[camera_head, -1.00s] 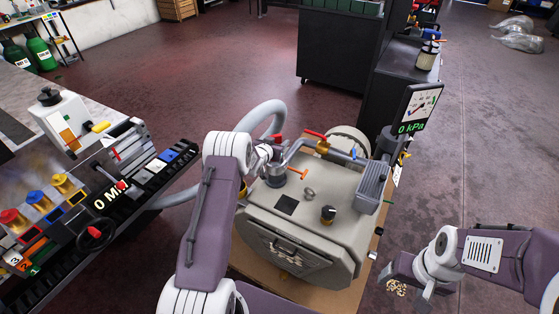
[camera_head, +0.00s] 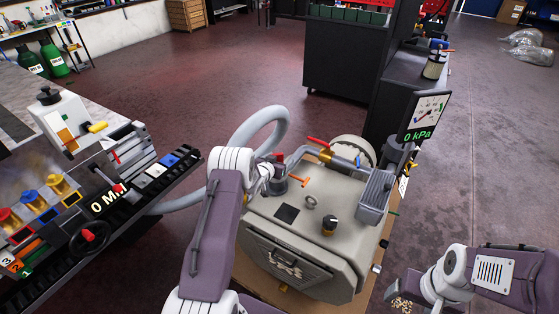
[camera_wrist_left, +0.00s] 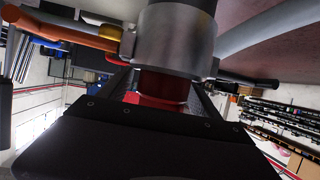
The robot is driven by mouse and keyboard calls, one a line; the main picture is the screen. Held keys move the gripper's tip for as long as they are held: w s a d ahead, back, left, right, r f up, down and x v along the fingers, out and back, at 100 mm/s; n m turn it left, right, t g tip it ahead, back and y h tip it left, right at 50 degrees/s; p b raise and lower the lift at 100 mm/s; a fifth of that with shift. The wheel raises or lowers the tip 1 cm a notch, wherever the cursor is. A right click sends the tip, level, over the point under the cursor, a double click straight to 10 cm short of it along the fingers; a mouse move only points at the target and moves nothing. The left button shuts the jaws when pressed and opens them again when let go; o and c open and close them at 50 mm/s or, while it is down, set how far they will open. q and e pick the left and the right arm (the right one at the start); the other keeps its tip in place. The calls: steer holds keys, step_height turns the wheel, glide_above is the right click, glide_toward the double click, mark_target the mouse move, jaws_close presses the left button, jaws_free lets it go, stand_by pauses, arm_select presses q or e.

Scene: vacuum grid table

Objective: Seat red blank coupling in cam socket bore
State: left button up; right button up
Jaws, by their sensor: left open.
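The cam socket (camera_head: 280,182) is a grey metal cylinder on the beige housing, with an orange cam lever (camera_head: 303,181) at its side. In the left wrist view the socket (camera_wrist_left: 175,38) fills the top centre, with an orange lever (camera_wrist_left: 62,32) on the left and a dark lever on the right. The red coupling (camera_wrist_left: 163,88) meets the socket's mouth; how deep it sits cannot be told. Its red top (camera_head: 279,157) shows above the socket in the head view. My left gripper (camera_head: 270,172) is around the coupling with its fingers open. My right gripper (camera_head: 425,298) is low at right, its fingers unclear.
The housing (camera_head: 310,250) also carries a black knob (camera_head: 330,224) and a pipe with a red-handled valve (camera_head: 320,143). A gauge panel (camera_head: 425,117) reads 0 kPa. A grey hose (camera_head: 256,128) loops behind my left arm. A bench with valves (camera_head: 60,187) stands at left.

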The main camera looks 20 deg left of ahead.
arm_select(q)
steer(key=shift+s+a+r, duration=0.2)
steer(key=shift+s, duration=0.25)
steer(key=p+v, duration=0.1)
steer(key=v, duration=0.4)
steer(key=shift+r, duration=0.1)
steer(key=s+d+g+b, duration=0.1)
steer(key=s+d+g, duration=0.3)
steer(key=s, duration=0.7)
steer(key=s+d+r+g+b, duration=0.1)
steer(key=s+d+g, duration=0.3)
steer(key=s, duration=0.8)
steer(key=s+d+r+g+b, duration=0.1)
steer(key=s+d+g, duration=0.3)
steer(key=s, duration=0.7)
steer(key=shift+s+d+b, duration=0.25)
steer(key=shift+d+b, duration=0.1)
steer(key=shift+d, duration=0.65)
